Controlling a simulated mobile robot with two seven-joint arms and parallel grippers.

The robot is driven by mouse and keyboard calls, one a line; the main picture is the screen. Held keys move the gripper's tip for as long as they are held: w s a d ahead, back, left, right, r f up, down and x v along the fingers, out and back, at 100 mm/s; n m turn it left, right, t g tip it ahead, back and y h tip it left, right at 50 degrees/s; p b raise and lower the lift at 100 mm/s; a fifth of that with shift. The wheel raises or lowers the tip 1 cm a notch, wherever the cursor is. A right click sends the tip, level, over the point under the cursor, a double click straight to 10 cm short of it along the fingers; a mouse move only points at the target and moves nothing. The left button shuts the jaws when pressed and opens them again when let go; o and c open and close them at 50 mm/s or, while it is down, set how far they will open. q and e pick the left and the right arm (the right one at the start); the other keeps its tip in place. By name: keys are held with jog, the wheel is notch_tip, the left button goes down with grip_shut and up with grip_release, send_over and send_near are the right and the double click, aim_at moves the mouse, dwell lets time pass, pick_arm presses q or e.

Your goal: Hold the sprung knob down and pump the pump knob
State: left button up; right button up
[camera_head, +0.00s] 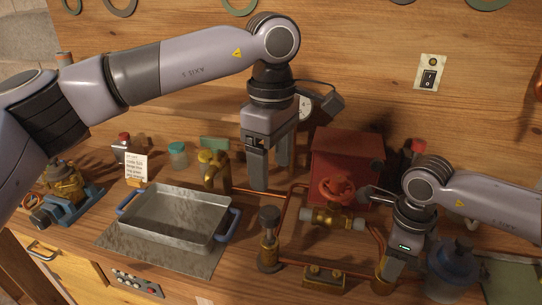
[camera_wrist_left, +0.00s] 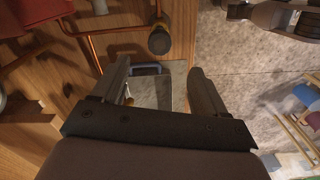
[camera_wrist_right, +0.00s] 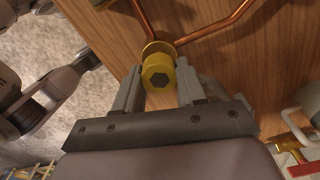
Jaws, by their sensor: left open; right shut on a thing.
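A brass post with a dark round cap (camera_head: 269,218) stands upright on the bench, right of the tray. It also shows in the left wrist view (camera_wrist_left: 159,41), beyond the fingertips. My left gripper (camera_head: 270,176) is open and empty, pointing down above and behind this cap, apart from it. My right gripper (camera_head: 388,279) is shut on a brass knob with a dark hexagonal centre, seen between its fingers in the right wrist view (camera_wrist_right: 158,76). The gripper partly hides this knob in the head view. No label tells which is the sprung knob and which the pump knob.
A metal tray (camera_head: 180,213) with blue handles lies left of the post. Copper pipes (camera_head: 335,268) run between the fittings. A red box (camera_head: 345,160) with a red handwheel (camera_head: 338,190) stands behind. A blue jar (camera_head: 452,268) stands close right of my right gripper.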

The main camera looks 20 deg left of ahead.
aim_at(271, 212)
pick_arm(q)
notch_tip(271, 212, down, 11)
jog(key=shift+f, duration=0.1)
dwell(0.3)
